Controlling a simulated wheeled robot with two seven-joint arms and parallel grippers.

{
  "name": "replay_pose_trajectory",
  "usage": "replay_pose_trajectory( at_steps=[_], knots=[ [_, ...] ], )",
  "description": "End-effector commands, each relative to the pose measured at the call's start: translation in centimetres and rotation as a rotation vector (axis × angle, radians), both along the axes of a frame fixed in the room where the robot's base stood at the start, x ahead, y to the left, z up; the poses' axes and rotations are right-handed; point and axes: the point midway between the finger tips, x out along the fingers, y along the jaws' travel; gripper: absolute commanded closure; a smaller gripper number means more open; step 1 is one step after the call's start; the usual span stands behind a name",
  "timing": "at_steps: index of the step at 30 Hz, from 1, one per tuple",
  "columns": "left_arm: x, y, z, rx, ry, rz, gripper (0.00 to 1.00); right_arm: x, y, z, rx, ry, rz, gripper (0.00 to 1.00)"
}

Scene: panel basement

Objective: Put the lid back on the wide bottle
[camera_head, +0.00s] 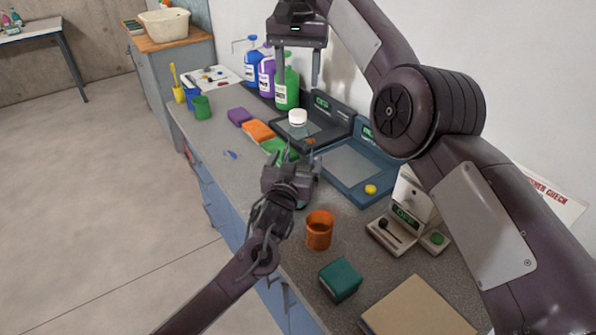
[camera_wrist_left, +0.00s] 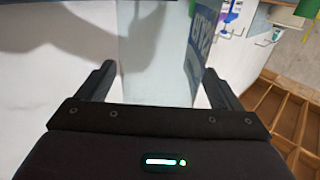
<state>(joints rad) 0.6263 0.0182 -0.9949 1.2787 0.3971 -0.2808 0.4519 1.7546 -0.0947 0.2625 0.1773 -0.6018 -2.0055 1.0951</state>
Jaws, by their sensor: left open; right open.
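A small white round piece (camera_head: 298,117) sits at the dark tray (camera_head: 318,136); I cannot tell whether it is a loose lid or the top of a clear container. A small yellow disc (camera_head: 370,189) lies on the blue tray's (camera_head: 345,178) near edge. I cannot tell which thing is the wide bottle. My left gripper (camera_head: 290,155) is open over the counter, near the trays. In the left wrist view a pale, see-through upright shape (camera_wrist_left: 156,55) shows between its fingers (camera_wrist_left: 160,80). My right gripper (camera_head: 298,68) is open and empty, pointing down by the green bottle (camera_head: 286,88).
Blue (camera_head: 252,66) and purple (camera_head: 267,78) bottles stand by the wall. Sponges (camera_head: 258,131) lie left of the dark tray. An orange cup (camera_head: 320,230), a teal block (camera_head: 341,279), a small device (camera_head: 404,228) and a tan board (camera_head: 418,308) occupy the near counter. The left counter strip is mostly clear.

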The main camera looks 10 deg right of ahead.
Motion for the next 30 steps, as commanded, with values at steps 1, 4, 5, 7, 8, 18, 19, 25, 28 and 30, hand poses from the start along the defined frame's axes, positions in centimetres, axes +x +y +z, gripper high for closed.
replay_pose_trajectory(
  at_steps=[1,4,5,7,8,18,19,25,28,30],
  knots=[
    [0.1,-0.1,0.0,0.000,-0.001,0.000,0.13,0.0,0.0,0.0,0.000,0.000,0.000,0.49],
    [0.2,-0.1,0.0,0.001,0.000,0.000,0.13,0.0,0.0,0.0,0.000,0.000,0.000,0.49],
    [0.2,-0.1,0.0,0.001,0.000,0.000,0.13,0.0,0.0,0.0,0.000,0.000,0.000,0.49],
    [0.2,-0.1,0.0,0.001,0.000,0.000,0.13,0.0,0.0,0.0,0.000,0.000,0.000,0.49],
    [0.1,0.0,0.0,0.001,0.000,0.000,0.13,0.0,0.0,0.0,0.000,0.000,0.000,0.49],
    [0.1,0.0,0.0,0.001,0.000,0.000,0.55,0.0,0.0,0.0,0.000,0.000,0.000,0.49],
    [0.1,0.0,0.0,0.001,0.000,0.000,0.59,0.0,0.0,0.0,0.000,0.000,0.000,0.49],
    [0.1,0.0,0.0,0.001,0.000,0.000,0.85,0.0,0.0,0.0,0.001,0.000,0.001,0.49],
    [0.1,0.0,0.0,0.001,0.000,0.000,0.98,0.2,0.2,0.5,0.015,-0.021,0.027,0.49],
    [0.1,0.0,0.0,0.001,0.000,0.000,1.00,0.7,0.6,1.5,0.046,-0.062,0.086,0.49]
  ],
)
